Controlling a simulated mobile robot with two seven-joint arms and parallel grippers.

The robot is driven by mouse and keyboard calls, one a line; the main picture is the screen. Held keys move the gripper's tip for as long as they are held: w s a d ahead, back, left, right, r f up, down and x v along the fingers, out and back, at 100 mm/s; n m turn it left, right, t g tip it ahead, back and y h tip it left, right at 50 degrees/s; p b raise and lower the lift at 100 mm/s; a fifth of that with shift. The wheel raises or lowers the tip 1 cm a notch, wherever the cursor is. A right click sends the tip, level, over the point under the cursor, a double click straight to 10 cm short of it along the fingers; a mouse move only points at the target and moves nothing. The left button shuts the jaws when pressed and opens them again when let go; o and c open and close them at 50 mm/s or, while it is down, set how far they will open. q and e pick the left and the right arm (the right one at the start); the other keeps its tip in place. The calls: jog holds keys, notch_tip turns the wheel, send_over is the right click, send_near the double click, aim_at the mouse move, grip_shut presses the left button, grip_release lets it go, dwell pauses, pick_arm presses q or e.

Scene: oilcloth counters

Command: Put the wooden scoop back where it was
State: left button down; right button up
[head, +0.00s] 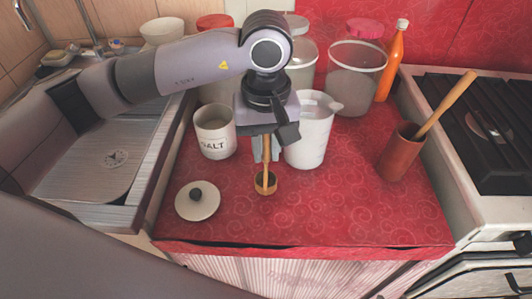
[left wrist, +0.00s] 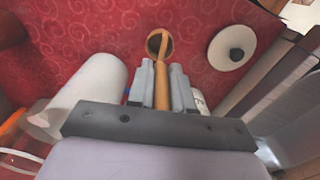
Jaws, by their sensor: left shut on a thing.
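The wooden scoop (head: 265,183) hangs bowl down from my left gripper (head: 264,150), which is shut on its handle. The bowl is close to the red oilcloth; I cannot tell whether it touches. In the left wrist view the scoop (left wrist: 157,47) shows beyond the fingertips of the gripper (left wrist: 160,85). A white salt jar (head: 214,140) stands open to the left of the scoop, and its likely lid, white with a dark knob (head: 197,201), lies on the counter in front. My right gripper is not in view.
A white measuring jug (head: 310,138) stands close to the right of my left gripper. A brown cup (head: 400,155) with a wooden stick stands farther right, near the stove (head: 480,130). Jars (head: 355,80) and an orange bottle (head: 391,65) line the back. The front counter (head: 330,210) is clear.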

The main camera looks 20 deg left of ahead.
pick_arm(q)
notch_tip(320, 180, down, 2)
jog(key=shift+f, duration=0.2)
jog(key=shift+f, duration=0.25)
jog(key=c, duration=1)
grip_release()
jog(key=shift+r, duration=0.1)
